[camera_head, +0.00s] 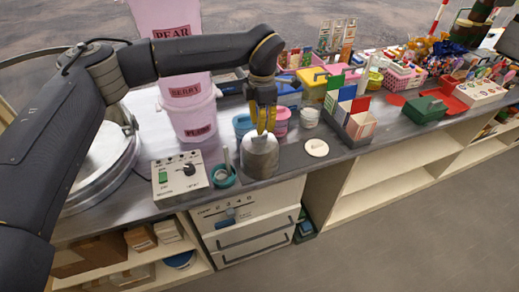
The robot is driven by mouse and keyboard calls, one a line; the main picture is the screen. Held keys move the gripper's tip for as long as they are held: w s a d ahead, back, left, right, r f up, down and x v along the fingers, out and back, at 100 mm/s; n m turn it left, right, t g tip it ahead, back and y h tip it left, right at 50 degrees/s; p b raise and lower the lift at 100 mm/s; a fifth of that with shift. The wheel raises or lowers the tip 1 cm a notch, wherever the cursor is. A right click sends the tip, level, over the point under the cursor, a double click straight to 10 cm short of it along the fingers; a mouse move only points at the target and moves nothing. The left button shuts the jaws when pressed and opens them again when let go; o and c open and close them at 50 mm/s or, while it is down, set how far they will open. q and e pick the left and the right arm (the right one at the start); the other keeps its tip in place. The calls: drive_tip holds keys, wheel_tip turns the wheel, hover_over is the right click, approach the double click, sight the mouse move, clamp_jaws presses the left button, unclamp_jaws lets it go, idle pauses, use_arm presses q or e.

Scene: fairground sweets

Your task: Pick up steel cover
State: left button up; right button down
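The steel cover (260,160) is a grey metal cylinder standing near the front edge of the counter, in the middle of the head view. My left gripper (265,132) points straight down over it, with its yellow fingers at the cover's top. The fingers are close together. I cannot tell whether they grip a knob there or only hover or touch. My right gripper is not in view.
A white control box (180,180) and a teal cup (223,177) stand left of the cover. A round cream lid (316,148) lies to its right. Pink buckets (190,108) and tubs (281,121) stand behind. The counter's front edge is close.

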sight(261, 136)
use_arm(q)
drive_tip(key=shift+a+f, duration=0.15)
drive_tip(key=shift+f, duration=2.45)
drive_tip(key=shift+c, duration=0.5)
clamp_jaws()
